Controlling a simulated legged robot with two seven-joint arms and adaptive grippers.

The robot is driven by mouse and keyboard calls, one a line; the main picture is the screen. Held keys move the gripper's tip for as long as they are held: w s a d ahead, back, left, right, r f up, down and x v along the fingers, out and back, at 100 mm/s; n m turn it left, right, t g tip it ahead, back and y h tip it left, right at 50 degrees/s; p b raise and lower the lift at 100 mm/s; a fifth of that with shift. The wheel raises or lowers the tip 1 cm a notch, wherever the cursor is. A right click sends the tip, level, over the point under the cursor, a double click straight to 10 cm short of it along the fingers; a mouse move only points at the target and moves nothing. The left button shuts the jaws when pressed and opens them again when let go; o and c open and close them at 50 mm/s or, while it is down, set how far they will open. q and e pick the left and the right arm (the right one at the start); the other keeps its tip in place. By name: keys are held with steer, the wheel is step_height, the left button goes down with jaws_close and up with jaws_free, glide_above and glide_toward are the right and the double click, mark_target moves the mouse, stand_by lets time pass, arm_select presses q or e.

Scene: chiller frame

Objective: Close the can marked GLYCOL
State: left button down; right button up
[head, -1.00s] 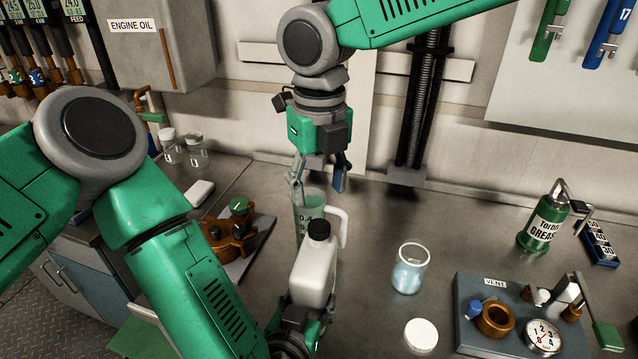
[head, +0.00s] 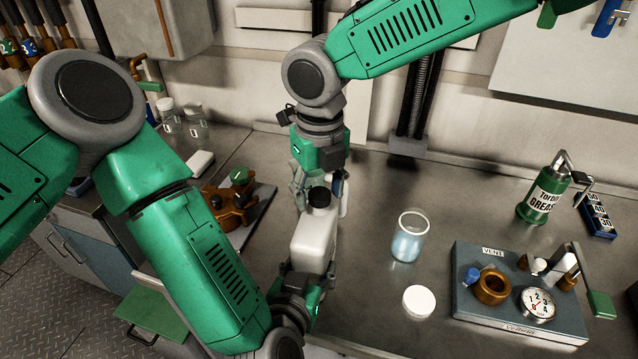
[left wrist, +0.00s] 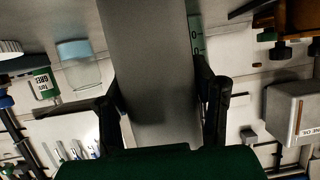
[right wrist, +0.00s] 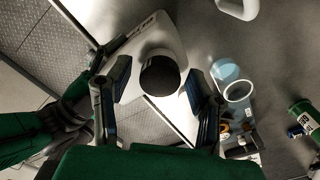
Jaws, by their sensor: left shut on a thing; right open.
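A pale grey-white can (head: 313,243) with a black cap (head: 320,197) on top stands upright in my left gripper (head: 303,290). That gripper is shut on its lower part; the can's body fills the gap between the fingers in the left wrist view (left wrist: 150,80). My right gripper (head: 320,188) is open at the top of the can. In the right wrist view the black cap (right wrist: 160,74) lies between its spread fingers, with a gap visible on both sides. I cannot read a GLYCOL mark, and cannot tell how tightly the cap sits.
An open glass jar with blue liquid (head: 409,236) and a white lid (head: 419,301) are right of the can. The VENT fixture (head: 520,320) and a green grease can (head: 543,200) are farther right. A graduated beaker (left wrist: 195,35) is mostly hidden. A brown valve fixture (head: 232,208) is at left.

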jaws_close()
steer(key=m, duration=0.6)
steer(key=shift+m, duration=0.4)
steer(key=m, duration=1)
steer(key=shift+m, duration=0.3)
steer(key=m, duration=0.5)
steer(key=shift+a, duration=0.1)
steer(key=shift+o, duration=0.4)
jaws_free()
